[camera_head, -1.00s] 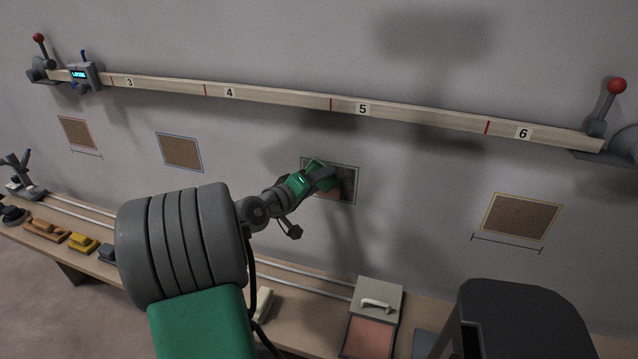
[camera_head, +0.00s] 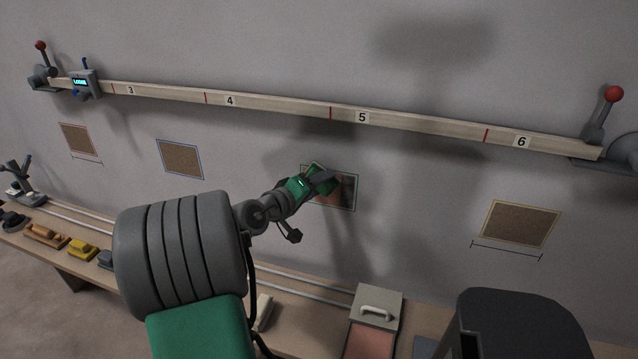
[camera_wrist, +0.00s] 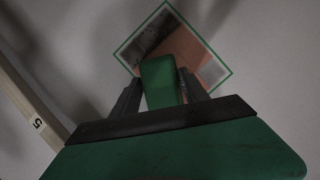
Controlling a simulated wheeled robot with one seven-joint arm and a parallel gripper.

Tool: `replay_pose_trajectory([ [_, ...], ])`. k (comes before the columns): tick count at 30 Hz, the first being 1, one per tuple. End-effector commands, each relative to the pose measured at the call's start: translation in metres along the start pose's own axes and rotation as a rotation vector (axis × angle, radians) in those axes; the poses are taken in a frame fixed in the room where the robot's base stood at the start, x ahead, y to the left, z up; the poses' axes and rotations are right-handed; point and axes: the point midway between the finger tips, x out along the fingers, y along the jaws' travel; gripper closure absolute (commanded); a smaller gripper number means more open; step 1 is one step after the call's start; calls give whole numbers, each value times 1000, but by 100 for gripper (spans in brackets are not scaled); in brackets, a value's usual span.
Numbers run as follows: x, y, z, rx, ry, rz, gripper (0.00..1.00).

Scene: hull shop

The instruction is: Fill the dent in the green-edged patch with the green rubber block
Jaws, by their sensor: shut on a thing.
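The green-edged patch (camera_head: 349,192) is on the grey wall below the number 5 of the batten, and it fills the top of the wrist view (camera_wrist: 205,62). Inside its green outline are a pinkish-tan area and darker grey areas. My gripper (camera_head: 324,182) is in front of its left part and hides some of it. In the wrist view my gripper (camera_wrist: 160,92) is shut on the green rubber block (camera_wrist: 158,72), which points at the patch. I cannot tell whether the block touches the patch.
A wooden batten (camera_head: 280,106) with numbers runs across the wall above. Other patches, blue-edged (camera_head: 180,159), red-edged (camera_head: 78,139) and yellow-edged (camera_head: 520,223), are on the wall. A bench (camera_head: 60,258) below holds several blocks and a box with a white handle (camera_head: 376,312).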

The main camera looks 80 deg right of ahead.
Motion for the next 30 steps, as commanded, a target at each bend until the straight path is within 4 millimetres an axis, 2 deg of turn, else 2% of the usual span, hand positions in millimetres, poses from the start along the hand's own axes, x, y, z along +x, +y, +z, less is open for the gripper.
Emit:
replay_pose_trajectory([
  [5,2,-7,4,1,1,0,84],
  [12,6,-30,16,1,1,0,84],
  [18,8,-34,19,1,0,0,84],
  [25,13,-56,31,-1,0,0,84],
  [30,14,-60,33,0,0,0,84],
])
